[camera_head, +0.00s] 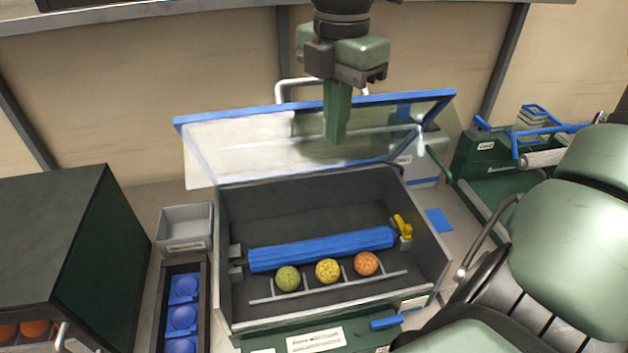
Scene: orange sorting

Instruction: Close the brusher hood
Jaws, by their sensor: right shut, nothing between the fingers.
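The brusher (330,318) is a dark grey open-topped box with a green front. Its hood (240,146) is a clear panel with a blue upper edge and a pale handle. The hood stands open, raised along the box's back edge. Inside the box lie a blue roller brush (320,249) and a rack with a green fruit (288,279), a yellow fruit (328,271) and an orange (366,264). My right gripper (336,140) points down, shut and empty, overlapping the hood in view. I cannot tell whether it touches the hood. My left gripper is not in view.
A grey bin (185,228) and a tray with blue cups (204,300) stand left of the brusher. A dark cabinet (60,240) is at the far left. A green device with a roller (490,170) stands behind right. My arm parts fill the right side.

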